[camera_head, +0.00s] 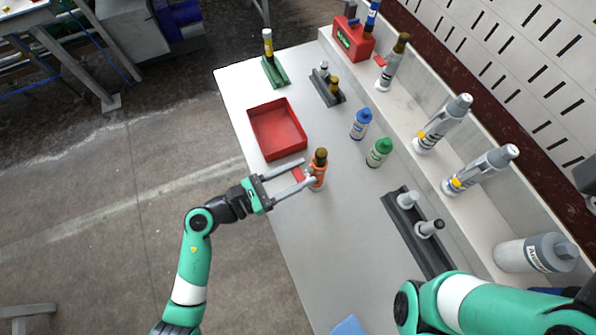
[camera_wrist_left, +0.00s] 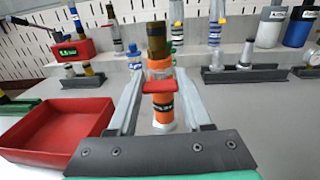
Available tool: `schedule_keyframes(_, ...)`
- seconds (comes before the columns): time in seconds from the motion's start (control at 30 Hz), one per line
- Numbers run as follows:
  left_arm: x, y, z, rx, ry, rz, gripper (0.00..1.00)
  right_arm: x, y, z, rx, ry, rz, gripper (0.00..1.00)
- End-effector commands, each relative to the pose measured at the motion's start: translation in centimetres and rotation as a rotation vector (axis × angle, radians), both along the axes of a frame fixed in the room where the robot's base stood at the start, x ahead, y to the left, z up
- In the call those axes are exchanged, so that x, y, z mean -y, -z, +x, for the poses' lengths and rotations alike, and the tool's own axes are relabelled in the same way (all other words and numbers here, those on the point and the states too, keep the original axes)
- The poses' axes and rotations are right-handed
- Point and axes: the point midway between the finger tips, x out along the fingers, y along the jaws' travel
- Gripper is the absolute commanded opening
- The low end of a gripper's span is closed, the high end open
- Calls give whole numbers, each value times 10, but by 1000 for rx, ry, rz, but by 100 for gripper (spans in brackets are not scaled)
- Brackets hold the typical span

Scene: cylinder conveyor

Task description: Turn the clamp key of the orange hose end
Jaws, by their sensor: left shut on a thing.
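The orange hose end (camera_head: 318,170) stands upright on the light table, with a dark brown top and an orange band with dark print. It also shows in the middle of the left wrist view (camera_wrist_left: 163,108). Its red clamp key (camera_wrist_left: 160,87) sticks out toward my left gripper, lying about level. My left gripper (camera_head: 308,172) has its two long grey fingers on either side of the key and is shut on it. The contact at the fingertips is partly hidden. My right arm shows at the lower right, but its gripper is out of view.
A red tray (camera_head: 261,139) lies left of the hose end. Blue-capped (camera_head: 361,124) and green-capped (camera_head: 379,153) bottles stand to the right. A dark rack (camera_head: 420,235) with grey fittings is nearer the front. Grey tubes stand on the back ledge. The table's front middle is clear.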

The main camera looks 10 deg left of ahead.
Motion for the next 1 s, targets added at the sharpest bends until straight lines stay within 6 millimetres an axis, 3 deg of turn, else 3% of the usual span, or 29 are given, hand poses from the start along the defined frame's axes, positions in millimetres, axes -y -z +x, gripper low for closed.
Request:
schedule_keyframes(0.07, 0, 0, 0, 0, 0, 0, 0, 0, 0, 0, 0, 0, 0, 50)
schedule_keyframes(0.47, 0, -2, 0, -44, 1, -40, 0, 0, -9, 0, 0, 0, 0, 50)
schedule_keyframes(1.0, -1, -4, 1, -356, -1, -323, 0, 0, -56, 0, 0, 0, 0, 50)
